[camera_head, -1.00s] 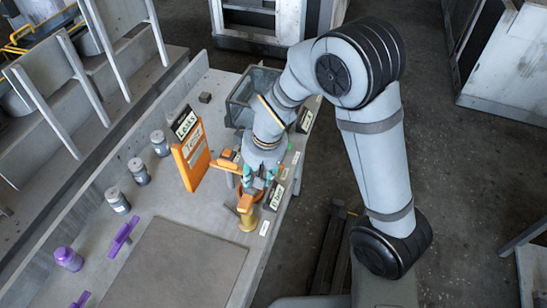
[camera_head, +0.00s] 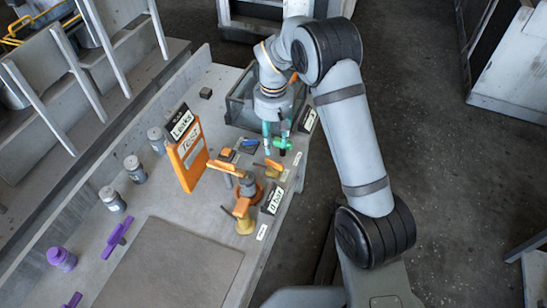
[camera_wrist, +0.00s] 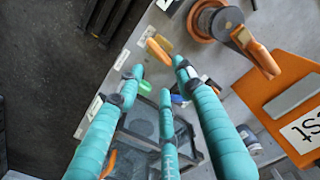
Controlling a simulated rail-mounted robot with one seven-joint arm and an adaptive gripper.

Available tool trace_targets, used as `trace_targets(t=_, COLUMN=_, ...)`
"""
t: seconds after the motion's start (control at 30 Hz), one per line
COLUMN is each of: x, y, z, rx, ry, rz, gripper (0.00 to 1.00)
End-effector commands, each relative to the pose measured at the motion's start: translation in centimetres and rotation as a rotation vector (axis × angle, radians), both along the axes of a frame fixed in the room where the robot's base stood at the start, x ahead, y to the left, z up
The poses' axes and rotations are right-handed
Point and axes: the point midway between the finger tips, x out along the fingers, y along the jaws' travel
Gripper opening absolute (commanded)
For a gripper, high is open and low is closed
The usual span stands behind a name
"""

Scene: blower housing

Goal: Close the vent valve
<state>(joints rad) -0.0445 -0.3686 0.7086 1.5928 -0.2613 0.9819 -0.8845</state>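My gripper (camera_head: 274,153) points down over the bench, beside the grey bin. Its teal fingers are apart in the wrist view (camera_wrist: 158,76), with nothing clearly held. Contact cannot be told. A small orange lever (camera_head: 273,164) on a yellow body lies just in front of the fingers, and at the top of the wrist view (camera_wrist: 160,53). A larger round fitting with an orange lever (camera_head: 225,168) stands nearer. I cannot read which valve is labelled vent.
An orange board (camera_head: 188,158) with a Test label stands left of the valves. The grey bin (camera_head: 237,108) is behind the gripper. A yellow-orange fitting (camera_head: 245,222), small label plates (camera_head: 271,201), jars and purple parts are also on the bench. The front mat (camera_head: 172,270) is clear.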

Motion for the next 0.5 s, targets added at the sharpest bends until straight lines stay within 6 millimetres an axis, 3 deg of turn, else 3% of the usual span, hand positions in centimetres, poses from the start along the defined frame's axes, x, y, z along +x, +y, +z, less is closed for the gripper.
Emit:
trace_targets(t=0.3, x=-0.2, y=-0.1, z=-5.7, rx=-0.002, ry=0.005, rz=-0.003, gripper=0.36)
trace_targets(t=0.5, x=-0.1, y=0.0, z=-8.4, rx=0.0, ry=0.001, rz=-0.003, gripper=0.36)
